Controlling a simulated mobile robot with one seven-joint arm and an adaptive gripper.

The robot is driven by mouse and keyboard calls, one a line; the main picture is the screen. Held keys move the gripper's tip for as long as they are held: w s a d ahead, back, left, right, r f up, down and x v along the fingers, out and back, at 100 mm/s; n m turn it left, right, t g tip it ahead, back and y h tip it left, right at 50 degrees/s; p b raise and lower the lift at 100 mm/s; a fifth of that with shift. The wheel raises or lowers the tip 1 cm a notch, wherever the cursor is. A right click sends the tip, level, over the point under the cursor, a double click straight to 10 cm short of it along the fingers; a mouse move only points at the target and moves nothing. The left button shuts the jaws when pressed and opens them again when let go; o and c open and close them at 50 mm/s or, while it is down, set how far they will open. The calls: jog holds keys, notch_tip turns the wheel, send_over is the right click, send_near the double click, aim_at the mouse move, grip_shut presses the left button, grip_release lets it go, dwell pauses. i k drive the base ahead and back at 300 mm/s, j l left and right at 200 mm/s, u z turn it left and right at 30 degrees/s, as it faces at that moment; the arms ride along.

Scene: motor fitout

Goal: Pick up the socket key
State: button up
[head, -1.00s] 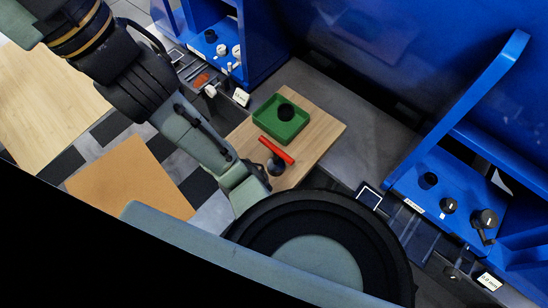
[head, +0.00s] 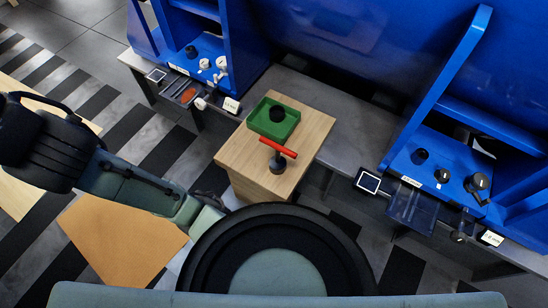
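The likely socket key is a red bar handle (head: 278,148) over a dark upright shaft with a round black foot (head: 277,164). It stands on the light wooden top of a small cabinet (head: 310,130), just in front of a green tray (head: 263,125). The handle and shaft look joined like a T. My arm comes in from the left and passes below the cabinet in the picture, partly behind a large round black part of my own body. My gripper cannot be made out. Nothing of mine visibly touches the key.
The green tray holds a round black thing (head: 277,113). Blue workstations with knobs stand at the back left (head: 205,65) and right (head: 440,180). A grey bench (head: 350,125) runs between them. An orange-brown board (head: 115,240) and striped floor lie at left.

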aim_at(276, 163)
jog(key=l+u, duration=0.2)
jog(key=l, duration=0.15)
jog(key=k+l+u, duration=0.2)
jog(key=l, duration=0.15)
jog(key=l+u, duration=0.2)
jog(key=l, duration=0.15)
jog(key=k+l+u, duration=0.2)
jog(key=l, duration=0.15)
